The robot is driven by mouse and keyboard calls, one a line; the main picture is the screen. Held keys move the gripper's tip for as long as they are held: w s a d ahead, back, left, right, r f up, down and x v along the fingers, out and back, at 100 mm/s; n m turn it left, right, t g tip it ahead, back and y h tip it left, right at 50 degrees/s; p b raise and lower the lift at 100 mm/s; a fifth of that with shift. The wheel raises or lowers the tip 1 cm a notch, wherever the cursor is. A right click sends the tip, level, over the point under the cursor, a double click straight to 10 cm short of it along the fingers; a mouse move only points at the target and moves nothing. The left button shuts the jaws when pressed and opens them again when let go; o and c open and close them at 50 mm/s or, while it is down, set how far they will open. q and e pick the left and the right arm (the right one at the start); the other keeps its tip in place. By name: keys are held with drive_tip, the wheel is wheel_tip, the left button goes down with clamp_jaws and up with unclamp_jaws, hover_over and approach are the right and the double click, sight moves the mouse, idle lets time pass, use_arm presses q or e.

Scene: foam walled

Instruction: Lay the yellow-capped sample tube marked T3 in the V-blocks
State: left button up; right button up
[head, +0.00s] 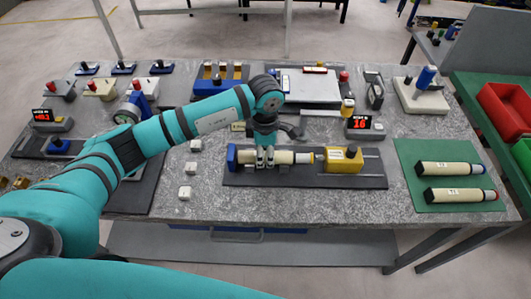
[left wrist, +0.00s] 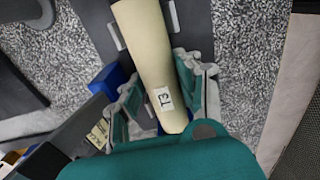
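The cream sample tube marked T3 (head: 288,157) lies level over a dark base plate (head: 240,179), between a blue end block (head: 232,156) and a yellow block (head: 343,161). Its T3 label shows in the left wrist view (left wrist: 162,98). V-blocks under the tube are hidden or too small to tell. My right gripper is not in view.
Two similar tubes (head: 450,168) (head: 460,195) lie on a green mat (head: 428,154) at the right. Small white blocks (head: 185,192) stand left of the plate. A display reading 16 (head: 363,124) stands behind it. The bench front is clear.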

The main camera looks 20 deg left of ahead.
sight(265, 154)
use_arm(q)
drive_tip(key=o, duration=0.5)
drive_tip(key=shift+r, duration=0.1)
wheel_tip(265, 154, up, 12)
drive_tip(key=shift+s, duration=0.1)
